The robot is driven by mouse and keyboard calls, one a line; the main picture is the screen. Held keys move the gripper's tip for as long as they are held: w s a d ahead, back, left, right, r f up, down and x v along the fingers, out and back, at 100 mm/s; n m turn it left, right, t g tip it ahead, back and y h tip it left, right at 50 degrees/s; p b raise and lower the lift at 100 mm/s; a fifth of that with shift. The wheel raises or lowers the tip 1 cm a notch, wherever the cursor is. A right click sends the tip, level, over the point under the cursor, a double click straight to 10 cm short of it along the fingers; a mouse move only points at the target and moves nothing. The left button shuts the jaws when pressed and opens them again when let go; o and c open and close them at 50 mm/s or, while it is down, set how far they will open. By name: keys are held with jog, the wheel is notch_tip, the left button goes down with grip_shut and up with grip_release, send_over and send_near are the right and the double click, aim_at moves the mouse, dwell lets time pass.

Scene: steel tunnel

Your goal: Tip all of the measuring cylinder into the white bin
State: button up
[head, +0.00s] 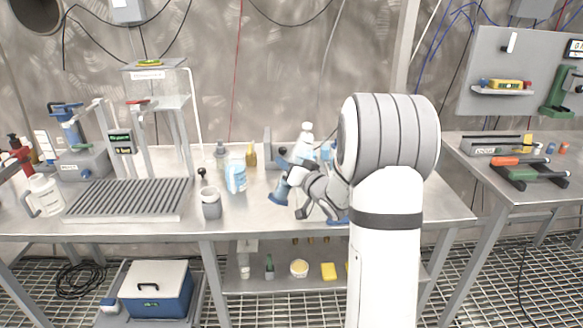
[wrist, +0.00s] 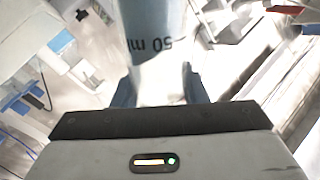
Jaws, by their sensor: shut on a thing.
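My gripper (head: 300,186) is shut on the measuring cylinder (head: 279,189), above the middle of the bench, right of a small grey-white pot. In the wrist view the cylinder (wrist: 152,35) is a pale blue-grey tube with a dark "50 ml" mark, held between my two blue fingers (wrist: 158,88). It looks tilted in the head view. Its far end is cut off in the wrist view, and I cannot tell what is in it. The small grey-white pot (head: 211,207) stands near the bench's front edge; I cannot tell whether it is the white bin.
A blue-labelled bottle (head: 236,176) stands just left of my gripper, and a white bottle (head: 306,140) stands behind it. A ribbed grey rack (head: 130,199) and a white jug (head: 44,195) are at the left. A second bench (head: 520,185) is at the right.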

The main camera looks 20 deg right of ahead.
aim_at(281, 185)
jog(key=shift+s+a+f+m+b, duration=0.15)
jog(key=shift+f+m+b, duration=0.1)
jog(key=shift+f, duration=0.25)
jog(key=shift+a+f+m+b, duration=0.15)
jog(key=shift+f+m+b, duration=0.05)
jog(key=shift+f, duration=0.35)
jog(key=shift+s+a+f+m+b, duration=0.15)
jog(key=shift+f+m+b, duration=0.1)
jog(key=shift+f, duration=0.25)
jog(key=shift+w, duration=0.1)
jog(key=shift+a+f+m, duration=0.2)
jog(key=shift+f+m, duration=0.2)
jog(key=shift+a+f+m, duration=0.4)
jog(key=shift+f+m, duration=0.2)
jog(key=shift+m, duration=0.3)
jog(key=shift+s+a+f+m+p, duration=0.15)
jog(key=shift+a+m+p, duration=0.1)
jog(key=shift+m, duration=0.35)
jog(key=shift+s+a+f+m+p, duration=0.1)
jog(key=shift+m+p, duration=0.1)
jog(key=shift+m, duration=0.4)
